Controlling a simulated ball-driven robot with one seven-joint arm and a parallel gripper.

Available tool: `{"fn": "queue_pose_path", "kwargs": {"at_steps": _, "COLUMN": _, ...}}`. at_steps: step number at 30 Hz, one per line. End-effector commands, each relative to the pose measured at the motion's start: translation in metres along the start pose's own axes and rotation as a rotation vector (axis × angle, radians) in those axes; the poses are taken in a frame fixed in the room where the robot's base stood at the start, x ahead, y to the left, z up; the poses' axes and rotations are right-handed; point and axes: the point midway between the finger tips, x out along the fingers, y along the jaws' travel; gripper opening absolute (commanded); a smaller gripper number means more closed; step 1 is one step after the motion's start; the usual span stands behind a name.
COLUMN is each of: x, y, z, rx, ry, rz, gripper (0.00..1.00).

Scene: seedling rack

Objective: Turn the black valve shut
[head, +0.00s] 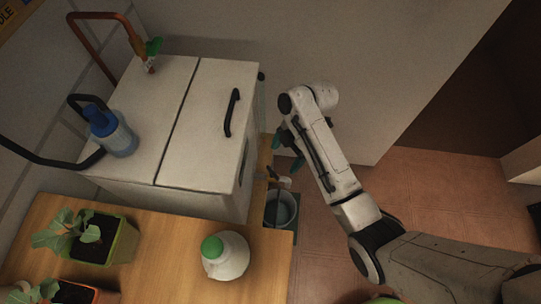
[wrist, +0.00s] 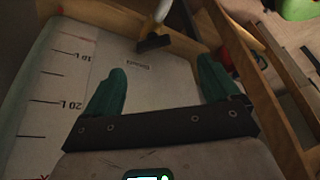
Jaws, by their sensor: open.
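In the wrist view a black bar-shaped piece (wrist: 153,43), which looks like the black valve's handle, sits at the end of a pale stem against the white tank (wrist: 70,75) with litre marks. In the head view I cannot make out this valve clearly. My gripper (head: 288,151) is just right of the white cabinet-like box (head: 212,135). In the wrist view its two green fingers (wrist: 160,68) are wide apart with nothing between them. The black piece lies beyond the fingertips, apart from them.
A grey bucket (head: 281,209) stands below my gripper. A wooden table (head: 170,262) holds a white bottle with a green cap (head: 225,256) and potted seedlings (head: 92,240). A blue bottle (head: 112,134) stands on the box. Wooden rails (wrist: 262,95) run along the right in the wrist view.

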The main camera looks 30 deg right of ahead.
Motion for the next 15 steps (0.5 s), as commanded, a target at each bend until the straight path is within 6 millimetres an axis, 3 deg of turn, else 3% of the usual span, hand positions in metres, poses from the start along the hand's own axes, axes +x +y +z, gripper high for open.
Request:
{"fn": "queue_pose_path", "kwargs": {"at_steps": 1, "x": -0.015, "y": 0.005, "z": -0.001, "rx": -0.037, "ry": 0.003, "rz": -0.005, "gripper": 0.89}}
{"fn": "queue_pose_path", "kwargs": {"at_steps": 5, "x": -0.020, "y": 0.010, "z": 0.000, "rx": -0.098, "ry": 0.009, "rz": -0.014, "gripper": 0.89}}
{"fn": "queue_pose_path", "kwargs": {"at_steps": 11, "x": -0.001, "y": 0.010, "z": 0.001, "rx": -0.109, "ry": 0.011, "rz": -0.018, "gripper": 0.89}}
{"fn": "queue_pose_path", "kwargs": {"at_steps": 15, "x": 0.024, "y": 0.009, "z": 0.001, "rx": -0.107, "ry": 0.010, "rz": -0.018, "gripper": 0.89}}
